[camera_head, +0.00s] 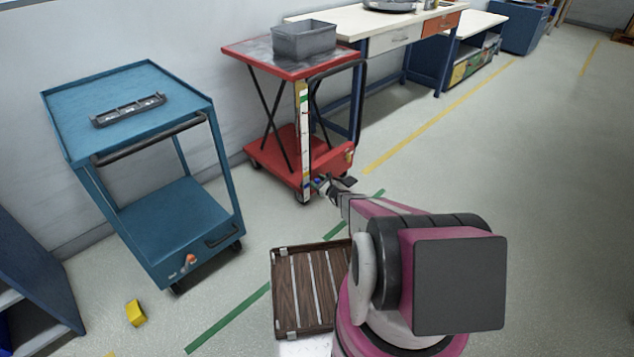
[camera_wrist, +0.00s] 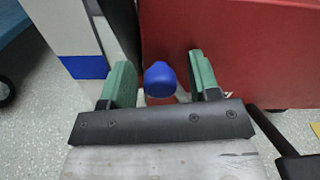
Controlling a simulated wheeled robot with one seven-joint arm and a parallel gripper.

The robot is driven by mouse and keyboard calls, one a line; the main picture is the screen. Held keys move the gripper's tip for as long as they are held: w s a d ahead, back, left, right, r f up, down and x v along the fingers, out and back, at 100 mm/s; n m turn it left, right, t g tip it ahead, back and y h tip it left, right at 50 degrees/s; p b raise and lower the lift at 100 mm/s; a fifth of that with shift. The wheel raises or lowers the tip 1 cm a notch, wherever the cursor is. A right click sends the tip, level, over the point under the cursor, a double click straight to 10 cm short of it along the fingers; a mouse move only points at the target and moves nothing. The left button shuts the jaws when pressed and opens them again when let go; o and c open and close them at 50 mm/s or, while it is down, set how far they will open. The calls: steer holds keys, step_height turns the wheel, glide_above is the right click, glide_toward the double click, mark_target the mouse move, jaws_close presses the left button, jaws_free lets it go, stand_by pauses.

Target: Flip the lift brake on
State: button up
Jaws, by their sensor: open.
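The red lift cart (camera_head: 296,158) stands beyond my arm, with crossed black legs under a raised top. In the wrist view its red base (camera_wrist: 240,50) fills the upper right. A round blue knob (camera_wrist: 160,79) sits low at the front of the base, beside a white post (camera_wrist: 72,28) with a blue band. My gripper (camera_head: 322,184) is at the lift's near lower corner. In the wrist view its green fingers (camera_wrist: 160,75) are open, one on each side of the knob, with visible gaps. Whether this knob is the brake handle cannot be told; its stem is mostly hidden.
A grey bin (camera_head: 304,40) stands on the lift's top. A blue trolley (camera_head: 175,215) with an orange-red knob (camera_head: 190,259) is at left. A brown slatted crate (camera_head: 308,290) and yellow block (camera_head: 135,312) lie on the floor. Floor right of the lift is clear.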

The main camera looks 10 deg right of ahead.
mark_target(324, 171)
steer(key=shift+c, duration=0.3)
jaws_close()
steer(key=shift+w+d+r, duration=0.1)
steer(key=m, duration=0.1)
steer(key=w+d+m, duration=0.1)
steer(key=shift+d+r+m, duration=0.2)
steer(key=shift+r+m, duration=0.1)
steer(key=w+d+m, duration=0.1)
steer(key=m, duration=0.1)
steer(key=w+d+m, duration=0.1)
steer(key=d+m, duration=0.1)
steer(key=m, duration=0.1)
steer(key=shift+w+r, duration=0.1)
steer(key=shift+w, duration=0.05)
steer(key=shift+w+d+f+m, duration=0.2)
steer(key=shift+d+m, duration=0.25)
steer(key=shift+m, duration=0.3)
steer(key=shift+w+d+f+m, duration=0.1)
steer(key=shift+w+d+m, duration=0.25)
steer(key=shift+m, duration=0.4)
